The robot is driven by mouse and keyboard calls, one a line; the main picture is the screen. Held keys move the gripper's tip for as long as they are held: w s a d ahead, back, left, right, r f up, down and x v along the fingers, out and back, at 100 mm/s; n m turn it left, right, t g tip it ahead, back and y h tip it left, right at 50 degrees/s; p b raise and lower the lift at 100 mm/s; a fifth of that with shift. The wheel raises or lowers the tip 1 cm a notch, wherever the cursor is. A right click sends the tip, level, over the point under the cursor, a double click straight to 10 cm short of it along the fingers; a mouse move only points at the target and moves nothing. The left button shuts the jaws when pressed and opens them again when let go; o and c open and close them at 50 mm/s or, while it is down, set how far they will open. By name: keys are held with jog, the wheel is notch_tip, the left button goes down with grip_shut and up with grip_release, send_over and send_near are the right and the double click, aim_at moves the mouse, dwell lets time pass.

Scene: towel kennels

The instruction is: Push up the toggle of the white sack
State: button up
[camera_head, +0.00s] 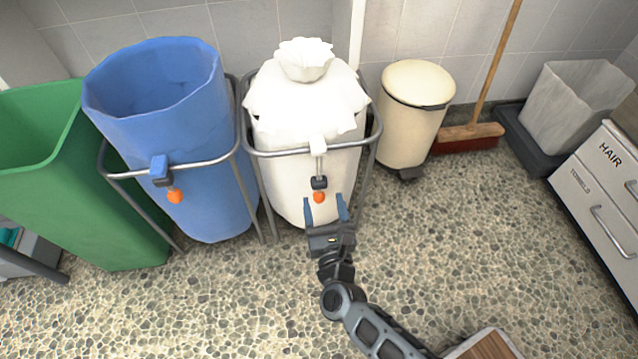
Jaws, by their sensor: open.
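The white sack (285,110) hangs in a grey metal frame, its top gathered into a knot-like bunch. A white tab with a dark toggle (319,182) hangs down its front below the frame's front bar. An orange piece (319,197) sits just under the toggle. My gripper (325,208) is open, with its two blue fingers pointing up toward the sack's front. In the picture the fingers lie on either side of and slightly below the orange piece. I cannot tell the depth gap between them, and no contact is clear.
A blue sack (205,130) in a similar frame, with a blue clip and orange piece, stands left. A green bin (90,200) is farther left. A cream pedal bin (410,120), a broom (470,132) and a drawer cabinet (600,190) stand right. The pebbled floor in front is mostly clear.

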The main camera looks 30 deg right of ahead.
aim_at(320, 187)
jog(key=shift+b+x, duration=0.6)
jog(key=shift+x, duration=2.95)
jog(key=shift+c, duration=0.4)
grip_shut()
